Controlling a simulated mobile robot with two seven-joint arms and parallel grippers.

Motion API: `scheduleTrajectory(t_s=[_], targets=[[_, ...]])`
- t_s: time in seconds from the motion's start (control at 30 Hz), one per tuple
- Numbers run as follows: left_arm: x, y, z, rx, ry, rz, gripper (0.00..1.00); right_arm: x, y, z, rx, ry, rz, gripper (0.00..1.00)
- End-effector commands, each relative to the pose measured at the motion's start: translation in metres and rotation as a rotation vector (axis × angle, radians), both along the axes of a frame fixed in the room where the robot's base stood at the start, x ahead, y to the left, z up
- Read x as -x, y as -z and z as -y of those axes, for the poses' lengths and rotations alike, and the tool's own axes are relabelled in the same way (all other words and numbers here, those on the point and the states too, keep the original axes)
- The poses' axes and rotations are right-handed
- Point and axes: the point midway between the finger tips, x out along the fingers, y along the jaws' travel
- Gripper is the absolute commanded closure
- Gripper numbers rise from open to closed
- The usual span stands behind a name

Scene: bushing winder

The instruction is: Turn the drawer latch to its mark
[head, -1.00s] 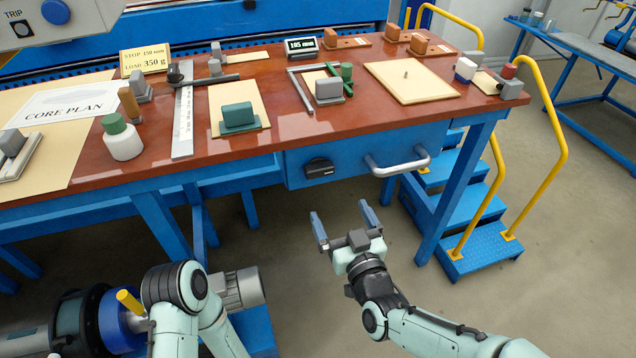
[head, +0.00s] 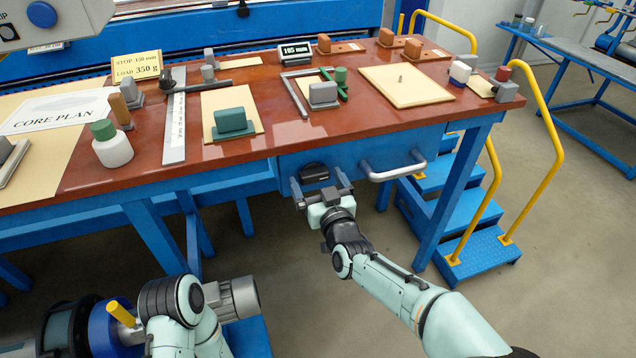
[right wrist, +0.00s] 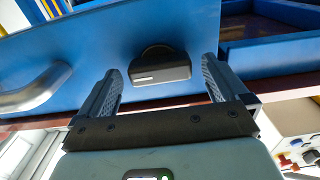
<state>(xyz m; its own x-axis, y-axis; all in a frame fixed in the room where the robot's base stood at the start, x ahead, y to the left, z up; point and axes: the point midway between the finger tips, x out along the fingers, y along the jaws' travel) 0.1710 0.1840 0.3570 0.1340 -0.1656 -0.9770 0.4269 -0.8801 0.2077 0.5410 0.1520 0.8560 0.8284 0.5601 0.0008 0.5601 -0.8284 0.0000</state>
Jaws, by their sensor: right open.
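The black drawer latch (head: 313,172) sits on the blue drawer front (head: 345,158), left of the grey bar handle (head: 392,168). In the right wrist view the latch (right wrist: 160,70) shows a short white line on its face; a separate mark on the drawer cannot be made out. My right gripper (head: 319,188) is open and just in front of the latch. In the right wrist view its two fingers (right wrist: 162,85) stand on either side of the latch, with a gap to each side. The handle (right wrist: 35,90) shows at the left there. My left gripper is out of view.
The red-brown bench top (head: 290,135) above the drawer carries a green block (head: 230,122), a white bottle (head: 112,145) and several fixtures. Blue steps (head: 480,255) with yellow rails stand right of the bench. Floor in front of the drawer is open.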

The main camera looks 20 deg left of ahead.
Motion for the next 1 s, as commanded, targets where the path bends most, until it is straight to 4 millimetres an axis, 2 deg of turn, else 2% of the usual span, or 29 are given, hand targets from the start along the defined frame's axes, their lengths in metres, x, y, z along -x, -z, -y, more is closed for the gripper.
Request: scheduleTrajectory(t_s=[0.13,0.3,0.67,1.0], targets=[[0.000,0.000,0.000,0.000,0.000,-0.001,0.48,0.000,0.000,0.000,0.000,0.000,0.000,0.00],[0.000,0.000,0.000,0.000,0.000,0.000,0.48,0.000,0.000,0.000,0.000,0.000,0.000,0.55],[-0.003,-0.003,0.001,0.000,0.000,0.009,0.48,0.000,0.000,0.000,0.034,0.000,0.022,0.56],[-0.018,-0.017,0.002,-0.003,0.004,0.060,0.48,0.001,0.000,-0.001,0.219,-0.001,0.146,0.56]])
